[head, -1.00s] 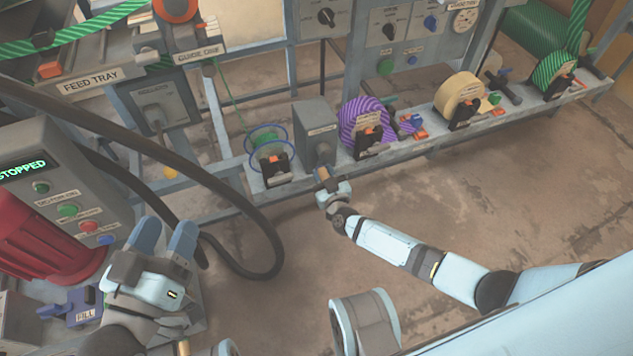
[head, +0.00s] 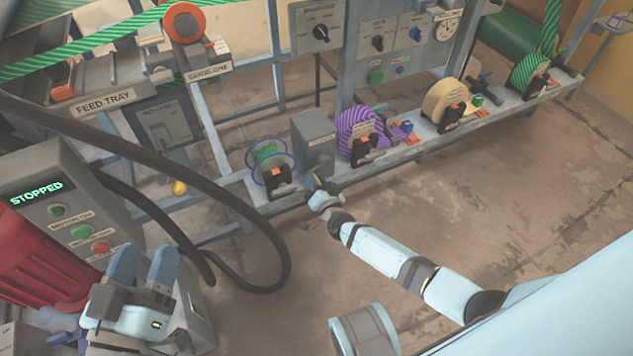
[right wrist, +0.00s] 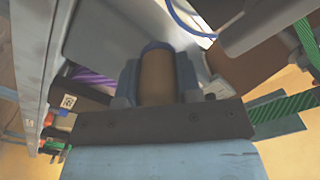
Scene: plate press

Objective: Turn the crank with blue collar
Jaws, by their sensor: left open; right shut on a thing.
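The crank's brown handle (right wrist: 156,78) shows upright in the right wrist view, with a blue collar (right wrist: 157,45) at its far end. My right gripper (right wrist: 155,85) is shut on this handle, one finger on each side. In the head view my right gripper (head: 316,188) is at the front of a grey box (head: 315,140) on the low shelf, and hides most of the crank. My left gripper (head: 143,264) is open and empty at the lower left, away from the crank, near the control console.
A blue-rimmed spool (head: 268,155) stands left of the grey box and a purple striped roll (head: 357,128) stands right of it. A console (head: 75,195) reading STOPPED and a thick dark hose (head: 235,208) are at the left. The floor in front of the shelf is clear.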

